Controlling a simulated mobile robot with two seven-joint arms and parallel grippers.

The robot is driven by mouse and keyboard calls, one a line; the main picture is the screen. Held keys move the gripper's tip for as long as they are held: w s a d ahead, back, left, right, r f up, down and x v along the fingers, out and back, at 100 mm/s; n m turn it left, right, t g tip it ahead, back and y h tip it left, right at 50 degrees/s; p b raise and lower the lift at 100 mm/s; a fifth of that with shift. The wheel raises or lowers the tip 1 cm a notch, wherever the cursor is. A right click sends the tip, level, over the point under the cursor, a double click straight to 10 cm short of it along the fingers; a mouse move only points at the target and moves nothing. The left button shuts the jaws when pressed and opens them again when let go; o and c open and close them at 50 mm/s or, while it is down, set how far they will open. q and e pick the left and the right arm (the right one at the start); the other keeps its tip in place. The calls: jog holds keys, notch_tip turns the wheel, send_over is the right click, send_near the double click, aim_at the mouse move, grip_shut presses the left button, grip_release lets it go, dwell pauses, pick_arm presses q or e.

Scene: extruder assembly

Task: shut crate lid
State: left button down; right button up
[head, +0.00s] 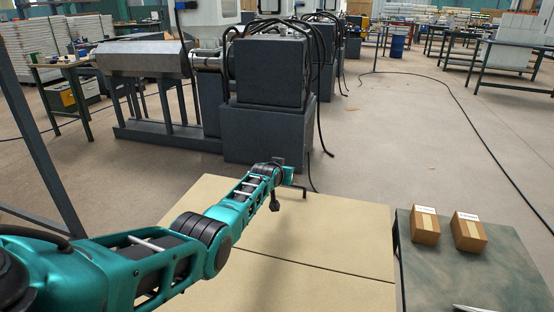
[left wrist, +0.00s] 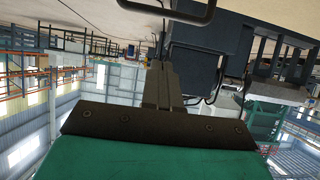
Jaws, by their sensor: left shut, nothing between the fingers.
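A broad tan crate top (head: 320,238) lies in front of me in the head view. A dark seam crosses it, and its panels look flat; I cannot tell from this view which panel is the lid or whether it is fully shut. A dark bent bar like a handle (head: 302,188) stands near its far edge; a dark bar also shows at the top of the left wrist view (left wrist: 170,13). My left gripper (head: 279,160) reaches over the far edge, close to this bar. In the left wrist view its fingers (left wrist: 160,85) are together and empty. My right gripper is not identifiable.
A dark green table (head: 432,280) with two small cardboard boxes (head: 425,225) (head: 468,231) stands to the right of the crate. A large dark machine (head: 266,95) with hoses stands beyond the far edge. Open floor lies at the far right.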

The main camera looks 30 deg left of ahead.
pick_arm(q)
jog(key=p+v, duration=0.5)
jog(key=v, duration=0.2)
jog(key=shift+r, duration=0.35)
pick_arm(e)
jog(key=shift+s+d+r, duration=0.1)
jog(key=shift+d+r, duration=0.1)
jog(key=shift+r, duration=0.45)
jog(key=shift+s+d+r, duration=0.15)
jog(key=shift+r, duration=0.55)
jog(key=shift+s+d+r, duration=0.1)
jog(key=shift+d+r, duration=0.1)
jog(key=shift+r, duration=0.45)
